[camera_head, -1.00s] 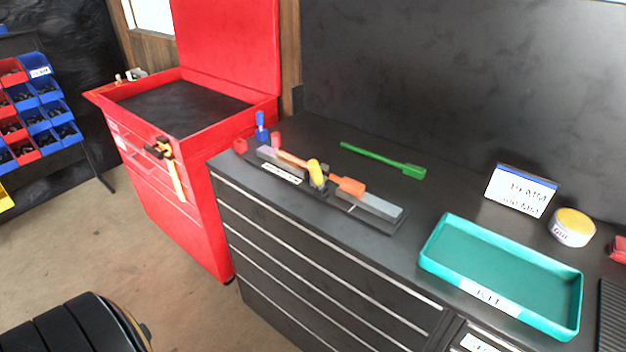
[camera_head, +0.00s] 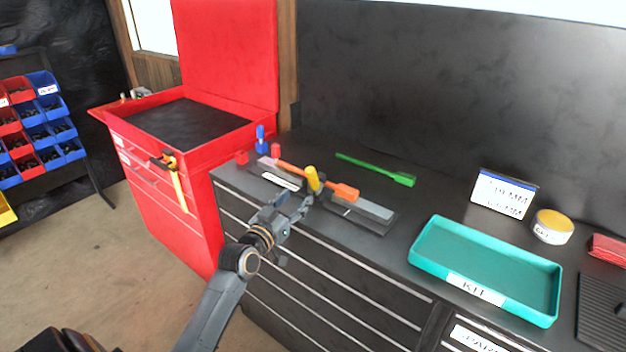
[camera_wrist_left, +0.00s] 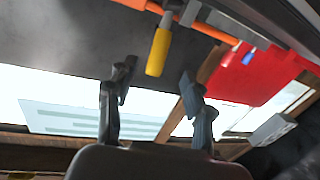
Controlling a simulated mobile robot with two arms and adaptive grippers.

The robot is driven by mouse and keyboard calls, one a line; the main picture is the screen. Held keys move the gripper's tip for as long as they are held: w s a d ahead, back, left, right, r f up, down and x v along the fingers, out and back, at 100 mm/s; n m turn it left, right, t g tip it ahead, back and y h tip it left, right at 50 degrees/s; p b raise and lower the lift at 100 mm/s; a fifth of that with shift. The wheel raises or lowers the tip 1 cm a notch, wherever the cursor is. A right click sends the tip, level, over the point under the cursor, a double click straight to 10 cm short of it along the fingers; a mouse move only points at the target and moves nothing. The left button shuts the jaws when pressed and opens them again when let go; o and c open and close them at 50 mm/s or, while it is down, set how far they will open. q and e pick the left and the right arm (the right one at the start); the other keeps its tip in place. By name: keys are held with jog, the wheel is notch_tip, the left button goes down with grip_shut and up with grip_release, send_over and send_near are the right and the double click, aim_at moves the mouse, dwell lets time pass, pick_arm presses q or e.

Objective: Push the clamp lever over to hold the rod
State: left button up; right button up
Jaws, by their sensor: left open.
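The clamp lever has a yellow handle (camera_head: 313,179) that stands up, slightly tilted, at the middle of a low grey fixture (camera_head: 375,209) on the dark bench. The orange rod (camera_head: 343,191) lies along the fixture, passing by the lever. My left gripper (camera_head: 302,203) is at the fixture's front side, close to the lever, with its fingers apart and empty. In the left wrist view, the yellow handle (camera_wrist_left: 158,52) lies just beyond and between the two open fingertips (camera_wrist_left: 158,82); contact cannot be told. The orange rod (camera_wrist_left: 210,30) crosses behind it. My right gripper is out of view.
A green tool (camera_head: 375,169) lies behind the fixture. A blue piece (camera_head: 261,140) and small red blocks (camera_head: 275,150) stand at the bench's left end. A teal tray (camera_head: 490,265) is to the right. A red tool chest (camera_head: 190,140) stands left of the bench.

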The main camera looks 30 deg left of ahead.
aim_at(310, 184)
pick_arm(q)
jog(key=w, duration=0.7)
jog(key=w+a, duration=0.1)
jog(key=w, duration=0.2)
jog(key=shift+w+p, duration=0.2)
jog(key=shift+p, duration=0.2)
grip_shut()
